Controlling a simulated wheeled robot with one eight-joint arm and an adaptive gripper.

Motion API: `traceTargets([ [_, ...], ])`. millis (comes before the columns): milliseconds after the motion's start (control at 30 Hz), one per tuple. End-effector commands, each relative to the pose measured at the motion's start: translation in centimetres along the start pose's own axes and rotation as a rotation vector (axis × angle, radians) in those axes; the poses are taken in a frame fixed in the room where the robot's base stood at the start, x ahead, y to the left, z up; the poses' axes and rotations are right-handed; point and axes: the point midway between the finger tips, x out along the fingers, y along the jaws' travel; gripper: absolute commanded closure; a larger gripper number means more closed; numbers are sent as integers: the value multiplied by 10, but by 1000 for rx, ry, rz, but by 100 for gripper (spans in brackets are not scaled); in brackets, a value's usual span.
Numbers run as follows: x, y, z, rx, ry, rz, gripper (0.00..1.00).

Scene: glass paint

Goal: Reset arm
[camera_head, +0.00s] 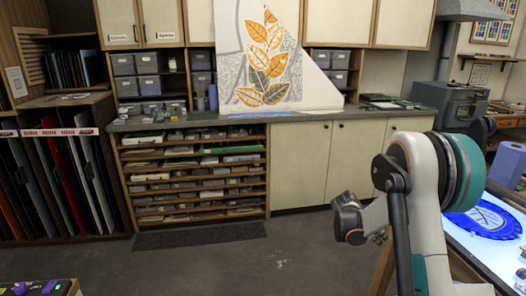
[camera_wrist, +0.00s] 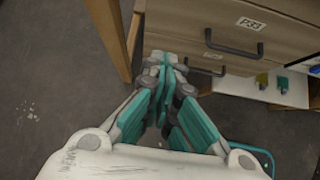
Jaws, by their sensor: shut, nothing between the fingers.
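My gripper (camera_wrist: 166,62) shows in the wrist view with its teal and grey fingers together and nothing between them. It points over the grey floor beside a wooden drawer unit (camera_wrist: 190,28), whose near side lies close to the fingertips in the picture. I cannot tell the exact gap. In the head view my white, teal and black arm is raised and bent at the right. The fingers cannot be made out there.
A lit table (camera_head: 487,252) with a blue round leaf-pattern piece (camera_head: 485,222) stands at the right, partly behind my arm. A counter (camera_head: 290,116) with shelves and cupboards spans the back. Vertical sheet racks (camera_head: 62,185) stand left. Open floor (camera_head: 230,268) lies between.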

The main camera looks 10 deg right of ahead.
Motion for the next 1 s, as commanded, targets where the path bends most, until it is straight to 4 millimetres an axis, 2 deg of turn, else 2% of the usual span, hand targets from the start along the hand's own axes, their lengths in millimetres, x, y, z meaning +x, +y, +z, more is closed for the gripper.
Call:
traceTargets([
  [267,-86,-16,16,250,108,85,100],
  [467,-151,-40,21,468,217,132,100],
  [700,-220,-82,17,730,363,157,100],
  [1000,-290,-146,-1,1055,565,136,100],
])
